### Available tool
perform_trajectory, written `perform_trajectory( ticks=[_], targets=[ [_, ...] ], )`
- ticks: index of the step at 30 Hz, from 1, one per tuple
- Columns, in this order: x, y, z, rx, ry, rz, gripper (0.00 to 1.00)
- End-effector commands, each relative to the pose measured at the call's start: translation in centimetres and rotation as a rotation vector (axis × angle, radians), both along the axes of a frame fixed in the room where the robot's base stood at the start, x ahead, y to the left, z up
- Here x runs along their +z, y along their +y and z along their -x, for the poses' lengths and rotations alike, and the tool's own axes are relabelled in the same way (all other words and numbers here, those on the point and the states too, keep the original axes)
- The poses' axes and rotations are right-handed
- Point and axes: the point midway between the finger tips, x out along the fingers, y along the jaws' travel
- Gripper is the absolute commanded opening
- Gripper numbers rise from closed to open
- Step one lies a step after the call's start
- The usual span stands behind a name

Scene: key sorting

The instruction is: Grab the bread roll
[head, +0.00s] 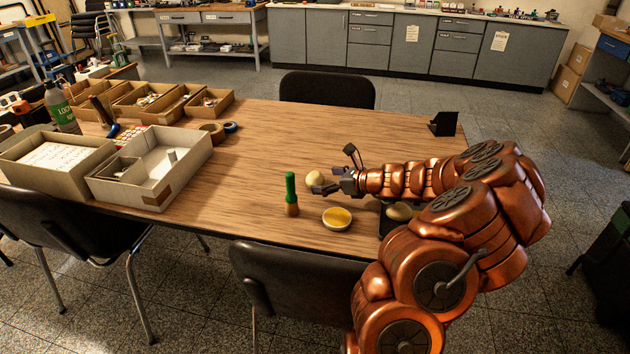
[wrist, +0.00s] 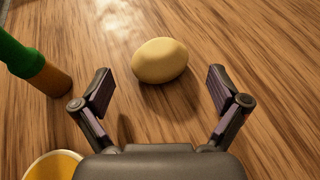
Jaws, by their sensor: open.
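A pale yellow, smooth oval object (head: 314,178), which may be the bread roll, lies on the wooden table just past my gripper (head: 333,172). In the wrist view the same oval object (wrist: 160,60) lies ahead of and between the fingertips of my gripper (wrist: 160,92). The fingers are spread and do not touch it. A second tan rounded object (head: 399,212) lies by a dark tray or board, partly behind my arm. I cannot tell for sure which of the two is the bread roll.
A green-topped brown bottle or brush (head: 291,194) stands left of my gripper, and it shows in the wrist view (wrist: 38,66). A bowl with yellow inside (head: 337,218) sits nearer the front edge. Cardboard boxes (head: 160,195) fill the table's left; the middle is mostly clear.

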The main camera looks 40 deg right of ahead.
Motion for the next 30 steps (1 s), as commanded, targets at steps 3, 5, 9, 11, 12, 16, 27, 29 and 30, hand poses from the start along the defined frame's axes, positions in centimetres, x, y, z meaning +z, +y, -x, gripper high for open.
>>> perform_trajectory(
  ticks=[3,5,9,11,12,16,27,29,30],
  targets=[
    [-0.6,0.5,-1.3,0.0,0.0,0.001,0.98],
    [-0.8,0.6,-1.7,-0.001,0.001,0.001,0.98],
    [-1.1,0.8,-2.4,-0.002,0.001,0.001,0.98],
    [-1.2,0.8,-2.5,-0.002,0.001,0.0,0.98],
    [-1.2,0.8,-2.5,-0.002,0.001,0.0,0.98],
    [-1.1,0.8,-2.5,-0.002,0.001,0.0,0.98],
    [-1.1,0.9,-2.5,-0.001,0.0,-0.001,0.64],
    [-1.1,0.9,-2.5,-0.001,0.0,-0.001,0.58],
    [-1.1,0.9,-2.5,-0.001,0.0,-0.001,0.54]
  ],
)
